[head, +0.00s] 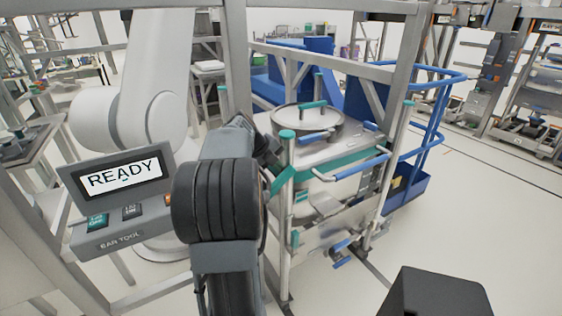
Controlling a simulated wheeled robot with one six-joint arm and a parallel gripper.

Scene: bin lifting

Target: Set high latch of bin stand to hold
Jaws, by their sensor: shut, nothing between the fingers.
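The bin stand (290,232) is a metal frame with teal-capped posts, right of centre. A round lidded bin (318,122) with a teal handle sits in its top. A blue-gripped lever (313,138) lies near the bin's front rim, and a blue-gripped bar (360,167) sticks out at the upper front. Which of these is the high latch, and its setting, I cannot tell. More blue-gripped parts (345,246) sit low on the stand. My gripper (268,154) is shut and empty, close to the stand's upper left post; my arm hides part of it, and contact is unclear.
A grey console (118,202) reading "READY" stands at the left, beside a white machine arm (150,100). Grey frame beams (325,62) cross behind the stand. A blue railed cart (408,186) stands behind at the right. The floor (490,220) at the right is clear.

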